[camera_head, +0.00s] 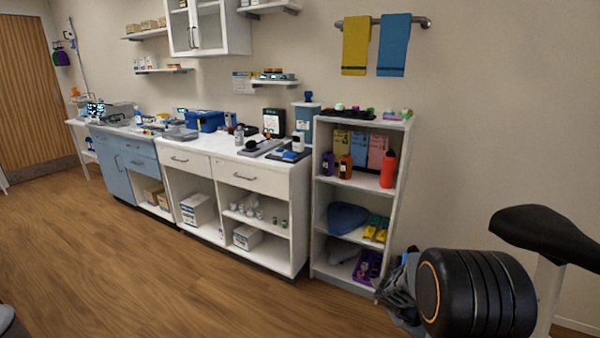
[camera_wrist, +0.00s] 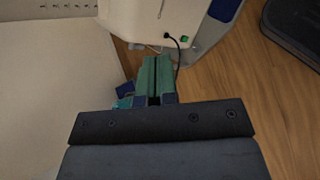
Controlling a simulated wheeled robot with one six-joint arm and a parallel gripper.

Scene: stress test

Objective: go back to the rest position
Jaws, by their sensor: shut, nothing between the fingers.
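My gripper (camera_head: 400,288) shows at the lower right of the head view, small and partly hidden by the dark rounded end of my own arm. In the wrist view the two teal fingers of my gripper (camera_wrist: 153,76) lie together, with only a thin dark line between them. Nothing is held. The fingers point towards a white body with a green button and a black cable, above the wood floor; I cannot tell whether they touch it.
A white shelf unit (camera_head: 348,196) stands close behind my gripper. A white counter (camera_head: 240,178) runs along the wall to the left. A black saddle-shaped seat (camera_head: 545,235) is at the right. The wood floor (camera_head: 150,270) at left and centre is clear.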

